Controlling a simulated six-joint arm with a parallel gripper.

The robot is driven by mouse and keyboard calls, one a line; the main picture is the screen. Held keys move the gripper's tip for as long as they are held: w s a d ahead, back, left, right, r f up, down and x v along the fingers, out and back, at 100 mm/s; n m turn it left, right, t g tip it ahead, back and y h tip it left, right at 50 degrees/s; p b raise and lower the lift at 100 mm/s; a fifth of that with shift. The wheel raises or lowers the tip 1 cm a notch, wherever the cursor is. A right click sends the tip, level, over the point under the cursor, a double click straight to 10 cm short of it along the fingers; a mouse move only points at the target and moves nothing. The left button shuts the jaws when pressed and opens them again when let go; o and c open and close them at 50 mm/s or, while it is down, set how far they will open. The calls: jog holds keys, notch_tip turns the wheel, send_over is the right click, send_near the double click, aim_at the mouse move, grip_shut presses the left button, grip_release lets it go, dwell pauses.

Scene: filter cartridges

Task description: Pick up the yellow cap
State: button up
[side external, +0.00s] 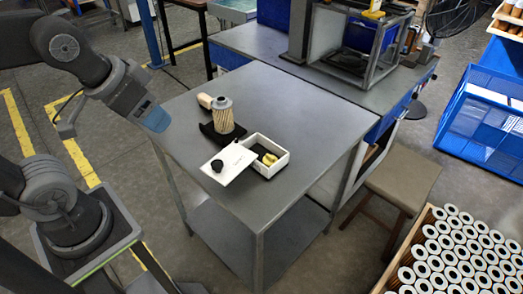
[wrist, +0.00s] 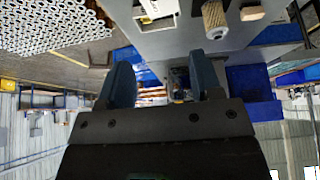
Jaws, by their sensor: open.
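The yellow cap (side external: 269,159) lies inside a small open white box (side external: 272,170) on the grey table, with something dark beside it in the box. My gripper (side external: 155,118) is off the table's left edge in the side view, raised and well apart from the box. In the wrist view its two blue fingers (wrist: 162,80) are spread with nothing between them.
A white card (side external: 232,168) with a black knob (side external: 217,166) lies left of the box. A pleated filter cartridge (side external: 222,115) stands on a black holder (side external: 210,136) behind them, near a wooden piece (side external: 205,100). The table's right and front parts (side external: 310,125) are clear.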

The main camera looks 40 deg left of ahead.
jog(key=shift+c, duration=0.8)
